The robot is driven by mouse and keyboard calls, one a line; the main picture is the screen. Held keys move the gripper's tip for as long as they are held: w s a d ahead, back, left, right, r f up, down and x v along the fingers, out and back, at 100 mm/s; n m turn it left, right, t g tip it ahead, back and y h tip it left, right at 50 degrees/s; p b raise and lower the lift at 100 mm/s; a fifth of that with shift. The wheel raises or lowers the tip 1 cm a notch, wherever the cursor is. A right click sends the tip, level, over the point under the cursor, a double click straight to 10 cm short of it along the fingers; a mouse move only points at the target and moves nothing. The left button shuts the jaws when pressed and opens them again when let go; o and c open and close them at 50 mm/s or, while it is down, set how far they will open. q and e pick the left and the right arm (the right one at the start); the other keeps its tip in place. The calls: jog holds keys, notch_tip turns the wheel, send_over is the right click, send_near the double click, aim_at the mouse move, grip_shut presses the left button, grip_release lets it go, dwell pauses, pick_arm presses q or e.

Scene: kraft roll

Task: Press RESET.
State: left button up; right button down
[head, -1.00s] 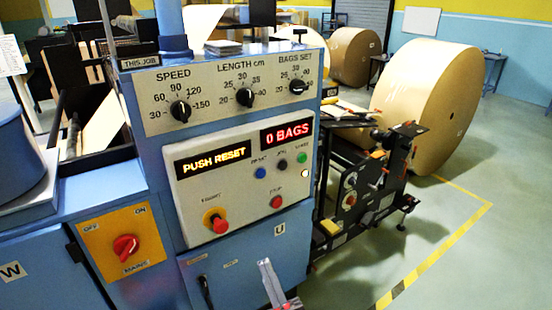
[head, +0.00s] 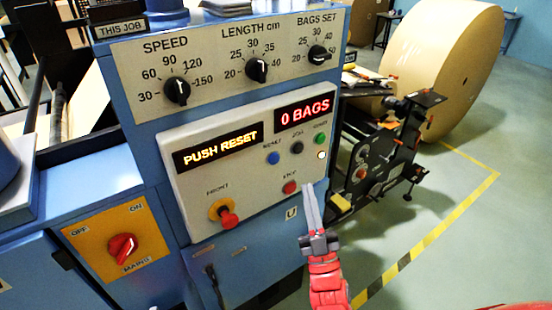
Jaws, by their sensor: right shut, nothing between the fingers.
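The blue RESET button (head: 273,158) is on the grey-white control panel (head: 255,190), below the displays. The left display (head: 218,150) reads PUSH RESET and the right display (head: 304,109) reads 0 BAGS. A black button (head: 296,148) and a green button (head: 320,138) sit to the right of RESET. My right gripper (head: 308,188) is shut and empty. Its fingertips show just right of the red STOP button (head: 290,187), below and right of RESET. I cannot tell whether they touch the panel. My left gripper is not in view.
A red knob (head: 228,217) on a yellow base sticks out at the panel's lower left. A red mains switch (head: 123,248) is further left. Three black dials (head: 257,70) sit above the panel. A black roll stand (head: 385,160) and large kraft roll (head: 445,65) stand to the right.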

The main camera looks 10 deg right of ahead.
aim_at(274, 159)
jog(key=w+a+b, duration=0.1)
jog(key=w+a, duration=0.2)
jog(key=w, duration=0.5)
jog(key=shift+w+b, duration=0.2)
jog(key=shift+b, duration=0.15)
dwell(1.8)
jog(key=shift+w+a+b, duration=0.2)
jog(key=shift+w+b, duration=0.2)
